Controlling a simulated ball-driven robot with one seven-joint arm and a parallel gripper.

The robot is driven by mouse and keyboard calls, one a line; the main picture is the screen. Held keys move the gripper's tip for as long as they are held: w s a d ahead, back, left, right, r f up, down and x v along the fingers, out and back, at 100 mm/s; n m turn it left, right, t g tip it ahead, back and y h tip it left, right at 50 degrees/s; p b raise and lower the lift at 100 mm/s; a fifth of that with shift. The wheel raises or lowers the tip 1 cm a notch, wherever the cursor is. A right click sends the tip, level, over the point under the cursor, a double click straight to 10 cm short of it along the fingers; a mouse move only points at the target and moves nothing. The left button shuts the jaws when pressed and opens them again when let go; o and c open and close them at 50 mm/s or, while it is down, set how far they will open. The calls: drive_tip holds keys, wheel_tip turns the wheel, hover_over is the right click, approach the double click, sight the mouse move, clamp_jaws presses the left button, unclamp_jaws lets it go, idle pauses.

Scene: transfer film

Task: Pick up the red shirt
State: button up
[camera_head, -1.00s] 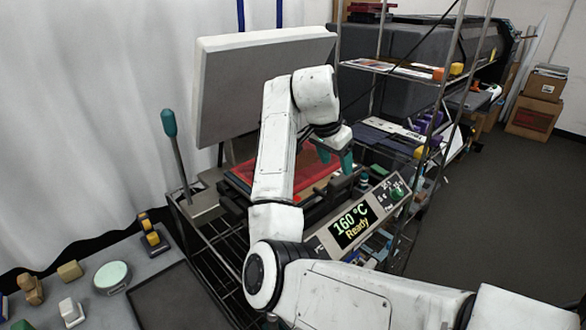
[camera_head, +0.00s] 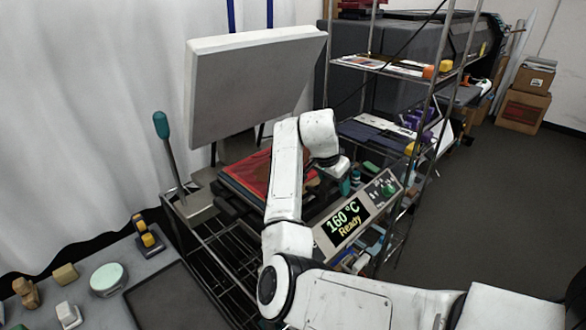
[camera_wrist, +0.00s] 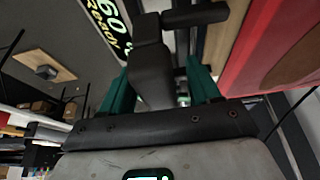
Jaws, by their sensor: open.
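The red shirt (camera_head: 250,174) lies flat on the lower plate of the heat press, partly hidden behind my arm in the head view. In the wrist view the red shirt (camera_wrist: 272,62) fills the upper right, with a brownish patch on it. My gripper (camera_head: 350,182) is just right of the press bed, apart from the shirt. In the wrist view my gripper (camera_wrist: 160,88) has its two green fingers spread, with a dark press part showing between them. It holds nothing that I can see.
The press's upper plate (camera_head: 257,84) is raised above the bed. Its control panel (camera_head: 350,220) reads 160 °C Ready. A lever with a teal knob (camera_head: 161,125) stands at the left. A wire shelf (camera_head: 405,72) stands behind on the right. The floor at right is clear.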

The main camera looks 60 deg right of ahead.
drive_tip(key=shift+c, duration=0.3)
clamp_jaws()
drive_tip(key=shift+r, duration=0.1)
drive_tip(key=shift+r, duration=0.1)
drive_tip(key=shift+r+b, duration=0.3)
drive_tip(key=shift+r, duration=0.25)
drive_tip(key=s+a+r+b, duration=0.1)
drive_tip(key=s+a+r, duration=0.7)
drive_tip(key=a+r, duration=0.3)
drive_tip(key=shift+a+r, duration=0.25)
drive_tip(key=shift+r, duration=0.05)
